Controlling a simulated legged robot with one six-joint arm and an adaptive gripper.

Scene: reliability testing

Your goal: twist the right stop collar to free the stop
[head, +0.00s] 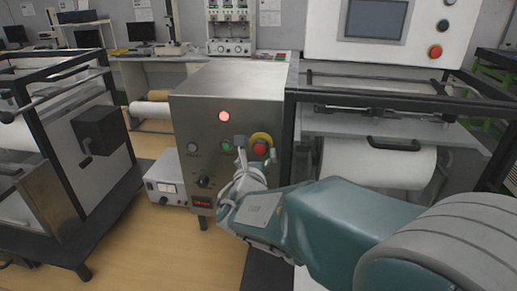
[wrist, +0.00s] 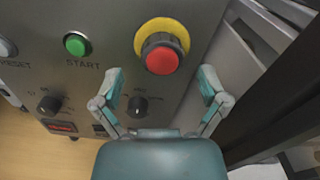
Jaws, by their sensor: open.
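A red mushroom stop button with a yellow collar (wrist: 152,28) sits on the steel control box. In the wrist view the red stop cap (wrist: 163,56) stands just beyond and between my fingertips. My gripper (wrist: 161,82) is open and empty, with one finger on each side below the button. In the head view my gripper (head: 257,148) reaches the box front, close to the red stop (head: 260,148) and its yellow collar (head: 262,137). Another red stop (head: 435,51) is on the white panel at upper right, far from my gripper.
A green START button (wrist: 76,44) is left of the stop, and a dark knob (wrist: 138,106) is between my fingers. A red lamp (head: 224,116) glows on the box (head: 230,85). A dark frame post (head: 290,110) stands close on the right.

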